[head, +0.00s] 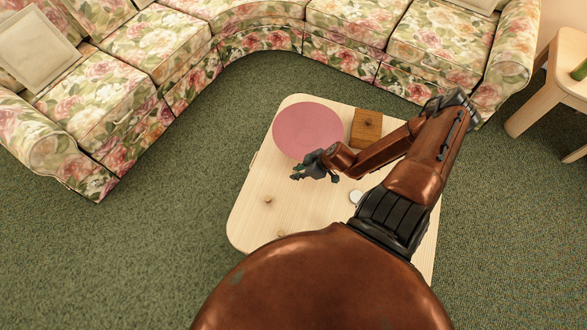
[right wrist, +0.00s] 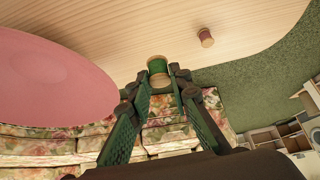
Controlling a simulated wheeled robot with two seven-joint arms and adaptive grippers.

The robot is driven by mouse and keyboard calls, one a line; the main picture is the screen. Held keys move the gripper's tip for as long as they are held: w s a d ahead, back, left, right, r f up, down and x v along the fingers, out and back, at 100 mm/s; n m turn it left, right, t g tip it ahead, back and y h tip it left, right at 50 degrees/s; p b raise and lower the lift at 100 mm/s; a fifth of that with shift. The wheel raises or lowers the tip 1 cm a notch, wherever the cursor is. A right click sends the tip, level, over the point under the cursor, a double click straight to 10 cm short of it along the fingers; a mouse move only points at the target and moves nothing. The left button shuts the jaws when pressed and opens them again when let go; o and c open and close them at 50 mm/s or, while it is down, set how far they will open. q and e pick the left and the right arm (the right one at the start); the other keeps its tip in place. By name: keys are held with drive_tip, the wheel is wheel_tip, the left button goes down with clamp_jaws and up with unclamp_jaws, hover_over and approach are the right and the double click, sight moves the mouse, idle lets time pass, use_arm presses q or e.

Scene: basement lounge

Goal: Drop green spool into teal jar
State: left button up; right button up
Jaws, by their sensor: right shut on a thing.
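The green spool (right wrist: 157,68), with pale wooden ends and green thread, is between the fingertips of my right gripper (right wrist: 160,82) in the right wrist view. My right gripper is shut on it. In the head view the right gripper (head: 314,168) is over the light wooden table (head: 250,222), by the near edge of a pink round mat; the spool is too small there to make out clearly. I cannot pick out a teal jar in either view; part of the table is hidden behind my arm and body. My left gripper is not in view.
The pink mat (head: 308,130) and a brown wooden block (head: 367,128) are at the table's far side. A small reddish-brown spool-like piece (right wrist: 206,37) stands on bare wood. A white round thing (head: 355,197) is beside my arm. A floral sofa (head: 260,38) curves behind.

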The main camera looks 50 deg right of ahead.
drive_tip(key=shift+s+d+r+p, duration=0.1)
drive_tip(key=shift+s+r+p, duration=0.15)
drive_tip(key=shift+s, duration=0.25)
drive_tip(key=shift+s+r+p, duration=0.15)
drive_tip(key=shift+s+r, duration=0.05)
drive_tip(key=shift+s, duration=0.25)
